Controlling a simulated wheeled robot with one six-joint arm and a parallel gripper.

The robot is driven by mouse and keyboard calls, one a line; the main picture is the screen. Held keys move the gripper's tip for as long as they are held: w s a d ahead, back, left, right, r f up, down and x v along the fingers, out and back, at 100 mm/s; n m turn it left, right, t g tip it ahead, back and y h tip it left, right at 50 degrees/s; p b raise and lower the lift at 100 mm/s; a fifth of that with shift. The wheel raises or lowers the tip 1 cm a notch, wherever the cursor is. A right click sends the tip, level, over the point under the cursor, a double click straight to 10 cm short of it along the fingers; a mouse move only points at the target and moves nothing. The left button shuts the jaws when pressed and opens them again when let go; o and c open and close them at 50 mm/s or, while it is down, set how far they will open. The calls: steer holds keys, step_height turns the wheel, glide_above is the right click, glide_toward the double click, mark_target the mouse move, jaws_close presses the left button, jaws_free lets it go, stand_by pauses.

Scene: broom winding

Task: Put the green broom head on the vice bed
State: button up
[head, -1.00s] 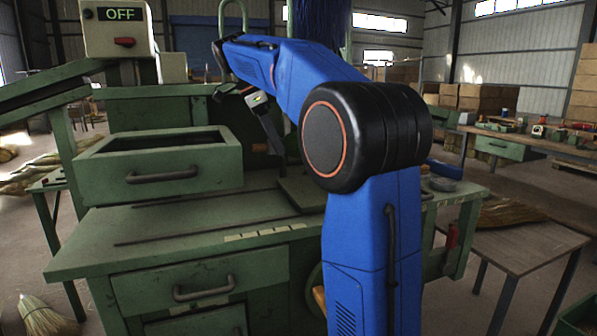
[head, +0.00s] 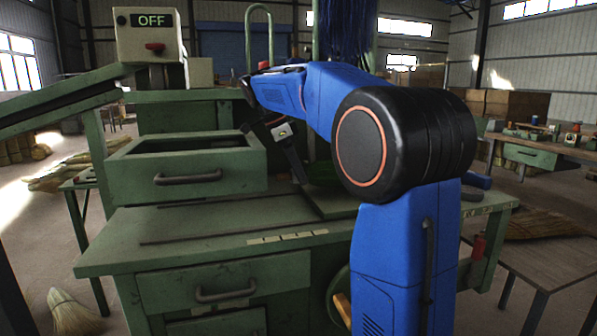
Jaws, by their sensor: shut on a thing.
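My gripper (head: 302,178) points down over the right part of the green workbench, left of my blue arm. The rest of the broom head is hidden behind my arm. The vice bed (head: 333,207) appears to be the raised green plate on the benchtop below it, also partly covered by my arm. I cannot tell whether the broom head touches the plate.
An open green tray box (head: 190,165) stands on the bench to the left. A control box reading OFF (head: 150,35) is above it. Blue bristles (head: 350,35) hang behind my arm. The front benchtop (head: 200,225) is clear.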

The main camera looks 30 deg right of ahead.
steer(key=shift+f, duration=0.5)
steer(key=o, duration=1.3)
steer(key=shift+f, duration=0.1)
steer(key=shift+r, duration=0.5)
steer(key=v, duration=1.2)
steer(key=shift+r, duration=0.15)
